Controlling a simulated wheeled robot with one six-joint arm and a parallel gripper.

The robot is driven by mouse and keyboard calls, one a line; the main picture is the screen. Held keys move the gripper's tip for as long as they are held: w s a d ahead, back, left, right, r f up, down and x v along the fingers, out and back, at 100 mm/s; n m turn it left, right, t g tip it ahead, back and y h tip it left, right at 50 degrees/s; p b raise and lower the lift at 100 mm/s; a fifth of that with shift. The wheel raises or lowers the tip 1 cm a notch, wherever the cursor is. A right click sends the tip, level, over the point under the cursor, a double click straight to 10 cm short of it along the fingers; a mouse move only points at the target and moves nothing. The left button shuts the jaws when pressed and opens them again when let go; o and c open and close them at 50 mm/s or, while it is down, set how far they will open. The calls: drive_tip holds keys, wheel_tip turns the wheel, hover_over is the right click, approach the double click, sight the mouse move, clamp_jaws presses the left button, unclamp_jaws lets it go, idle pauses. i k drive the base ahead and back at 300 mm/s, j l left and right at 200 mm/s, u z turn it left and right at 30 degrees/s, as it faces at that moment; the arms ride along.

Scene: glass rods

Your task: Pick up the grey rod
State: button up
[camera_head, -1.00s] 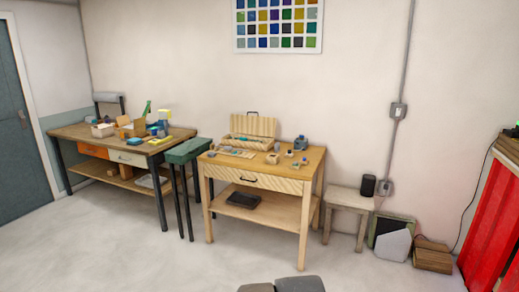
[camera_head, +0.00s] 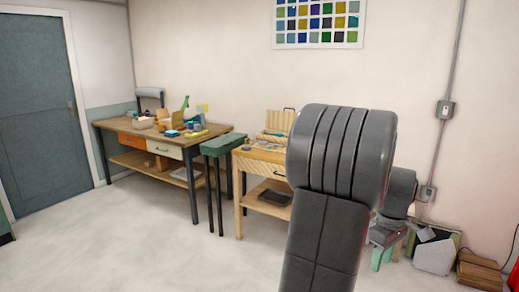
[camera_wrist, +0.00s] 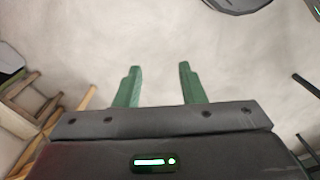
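I cannot make out a grey rod in either view. The light wooden table (camera_head: 262,157) in the head view bears an open wooden box (camera_head: 280,124) and small items; its right part is hidden behind my arm. My gripper (camera_head: 386,256) is low to the right of that table in the head view, partly hidden by my arm. In the wrist view, the two green fingers of my gripper (camera_wrist: 160,68) stand well apart with nothing between them, over bare floor.
A darker workbench (camera_head: 125,127) with boxes and tools stands at the left. A green-topped stool (camera_head: 222,144) stands between the two tables. A wooden box (camera_head: 480,273) and a leaning grey panel (camera_head: 434,257) are on the floor at the right. The floor at front left is clear.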

sight(261, 142)
drive_tip(key=i+u, duration=0.3)
drive_tip(key=i, duration=2.6)
drive_tip(key=i+u, duration=0.15)
drive_tip(key=i, duration=0.4)
drive_tip(key=i+l+u, duration=0.15)
drive_tip(key=i, duration=0.35)
drive_tip(key=i+l+u, duration=0.2)
drive_tip(key=i, duration=0.35)
